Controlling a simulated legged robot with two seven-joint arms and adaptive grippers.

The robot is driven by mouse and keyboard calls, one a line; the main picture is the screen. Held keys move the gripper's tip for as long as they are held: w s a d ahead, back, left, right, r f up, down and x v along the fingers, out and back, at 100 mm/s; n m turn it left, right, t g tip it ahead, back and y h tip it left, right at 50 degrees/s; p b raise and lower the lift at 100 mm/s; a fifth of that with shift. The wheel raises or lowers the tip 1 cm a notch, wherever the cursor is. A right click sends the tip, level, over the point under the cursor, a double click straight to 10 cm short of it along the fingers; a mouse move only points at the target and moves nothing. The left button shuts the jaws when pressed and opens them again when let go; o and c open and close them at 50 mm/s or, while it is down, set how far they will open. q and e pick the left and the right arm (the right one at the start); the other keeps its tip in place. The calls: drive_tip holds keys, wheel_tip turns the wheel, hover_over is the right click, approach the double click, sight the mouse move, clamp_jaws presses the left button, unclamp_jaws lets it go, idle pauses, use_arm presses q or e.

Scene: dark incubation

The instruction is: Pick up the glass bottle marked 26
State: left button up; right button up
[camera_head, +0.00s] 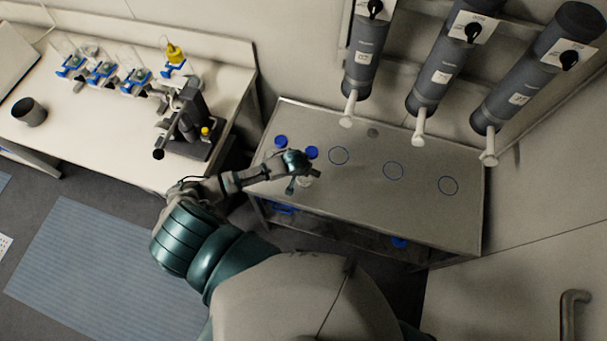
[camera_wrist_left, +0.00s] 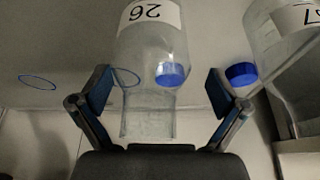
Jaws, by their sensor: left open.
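The glass bottle marked 26 (camera_wrist_left: 148,45) is in the left wrist view, clear, with its label appearing upside down. Its narrower end lies between the spread fingers of my left gripper (camera_wrist_left: 157,88), with a gap on both sides. A blue cap (camera_wrist_left: 170,74) overlaps the bottle in this view; I cannot tell whether it is on it or behind it. In the head view my left gripper (camera_head: 302,172) is at the left part of the grey bench and hides much of the bottle there. My right gripper is not in view.
A second labelled bottle (camera_wrist_left: 290,60) is close on the right in the wrist view, near another blue cap (camera_wrist_left: 241,73). The grey bench (camera_head: 420,220) has several blue circles and free room to the right. Dark cylinders (camera_head: 440,80) hang above its back edge.

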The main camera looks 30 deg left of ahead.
use_arm(q)
drive_tip(key=shift+d+r, duration=0.1)
drive_tip(key=shift+d, duration=0.2)
drive_tip(key=shift+c, duration=0.7)
drive_tip(key=shift+d+r, duration=0.1)
drive_tip(key=shift+d, duration=0.15)
drive_tip(key=c, duration=1.3)
drive_tip(key=shift+o, duration=0.2)
drive_tip(key=shift+a, duration=0.1)
drive_tip(key=shift+a, duration=0.1)
